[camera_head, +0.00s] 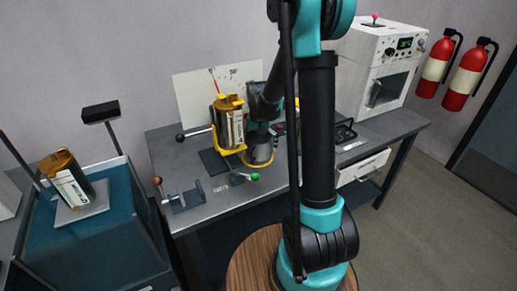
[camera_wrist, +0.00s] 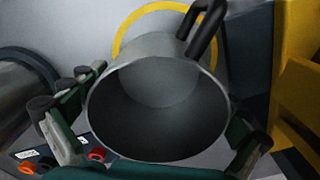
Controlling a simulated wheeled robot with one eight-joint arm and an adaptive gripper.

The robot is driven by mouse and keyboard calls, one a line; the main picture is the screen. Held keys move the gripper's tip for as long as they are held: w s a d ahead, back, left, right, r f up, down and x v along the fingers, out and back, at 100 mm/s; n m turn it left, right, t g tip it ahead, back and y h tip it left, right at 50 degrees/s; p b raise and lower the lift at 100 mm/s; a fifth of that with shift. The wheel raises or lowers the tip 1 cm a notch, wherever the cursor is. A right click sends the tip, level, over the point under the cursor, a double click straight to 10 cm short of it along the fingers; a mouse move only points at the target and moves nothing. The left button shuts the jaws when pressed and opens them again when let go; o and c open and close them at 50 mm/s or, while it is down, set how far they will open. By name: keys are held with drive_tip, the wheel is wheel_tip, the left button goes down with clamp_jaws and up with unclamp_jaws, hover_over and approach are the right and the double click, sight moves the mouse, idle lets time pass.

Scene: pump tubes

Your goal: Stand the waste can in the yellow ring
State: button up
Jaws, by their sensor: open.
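The waste can (camera_wrist: 155,115) is a grey metal cup with a black handle (camera_wrist: 203,30). In the wrist view I look into its open mouth, and it seems empty. It also shows in the head view (camera_head: 260,154), below my gripper and beside the yellow pump holder. The yellow ring (camera_wrist: 121,36) shows as an arc behind the can's base; the can hides its lower part, so I cannot tell whether the base is fully inside. My gripper (camera_wrist: 152,125) is open, with a finger on each side of the can; contact is unclear. It is partly hidden in the head view (camera_head: 264,130).
A brown bottle (camera_head: 229,122) stands in the yellow holder (camera_head: 217,140) close left of the can. Levers, a clamp (camera_head: 186,197) and a black tray (camera_head: 343,134) are on the bench (camera_head: 160,147). Another bottle (camera_head: 68,180) stands on the blue cart, left. A white machine (camera_head: 375,60) is at right.

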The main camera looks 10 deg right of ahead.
wheel_tip(320, 180, up, 12)
idle(0.5)
drive_tip(key=shift+c, duration=0.5)
idle(0.6)
